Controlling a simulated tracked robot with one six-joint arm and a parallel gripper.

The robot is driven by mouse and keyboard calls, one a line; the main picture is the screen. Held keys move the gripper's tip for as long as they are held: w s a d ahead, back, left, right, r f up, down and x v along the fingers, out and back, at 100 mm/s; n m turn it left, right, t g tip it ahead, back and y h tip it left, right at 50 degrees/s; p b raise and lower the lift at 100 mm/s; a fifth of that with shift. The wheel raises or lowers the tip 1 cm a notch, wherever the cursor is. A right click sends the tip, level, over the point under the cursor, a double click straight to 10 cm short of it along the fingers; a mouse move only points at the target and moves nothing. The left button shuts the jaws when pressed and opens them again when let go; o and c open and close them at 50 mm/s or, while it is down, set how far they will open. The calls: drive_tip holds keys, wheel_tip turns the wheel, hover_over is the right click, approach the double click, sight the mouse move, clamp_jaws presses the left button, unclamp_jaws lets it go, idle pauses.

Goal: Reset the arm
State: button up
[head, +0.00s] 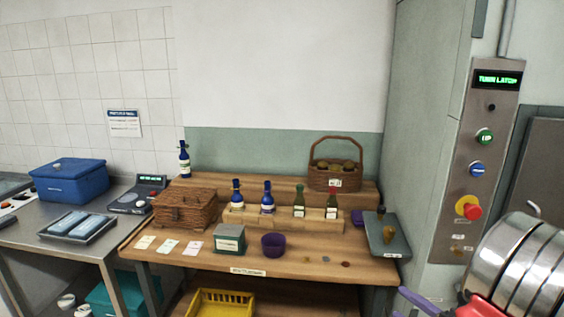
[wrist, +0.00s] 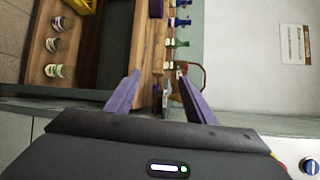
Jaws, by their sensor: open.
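My gripper (wrist: 160,78) has two purple fingers spread well apart in the wrist view, with nothing held between them. The wooden table and its goods lie beyond the fingertips there. My silver and red arm fills that corner, and most of the gripper is cut off. A control panel (head: 487,150) stands on the right wall above my arm. Its green display reads what looks like "TURN LATCH".
A handled basket (head: 335,178) stands on the back step. The panel has a red knob (head: 471,208). Several jars (wrist: 55,45) show in the wrist view.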

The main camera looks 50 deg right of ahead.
drive_tip(key=w+a+r+n+g+y, duration=0.25)
drive_tip(key=w+a+n+y, duration=0.35)
drive_tip(key=w+a, duration=0.5)
drive_tip(key=w+a+r+n+g+y, duration=0.1)
drive_tip(key=w+a+n+g+y, duration=0.35)
drive_tip(key=w+a, duration=0.75)
drive_tip(key=s+a+r+n+h, duration=0.1)
drive_tip(key=a+n, duration=0.3)
drive_tip(key=a, duration=0.4)
drive_tip(key=s+a+r+n+g+h, duration=0.1)
drive_tip(key=a+r+n, duration=0.3)
drive_tip(key=a, duration=0.4)
drive_tip(key=s+a+r+n+g+h, duration=0.1)
drive_tip(key=s+a+r+n+h, duration=0.1)
drive_tip(key=a+n, duration=0.3)
drive_tip(key=shift+s+a+r, duration=0.25)
drive_tip(key=shift+s+a, duration=0.25)
drive_tip(key=shift+a, duration=0.9)
drive_tip(key=shift+n+h, duration=0.25)
drive_tip(key=shift+c, duration=0.4)
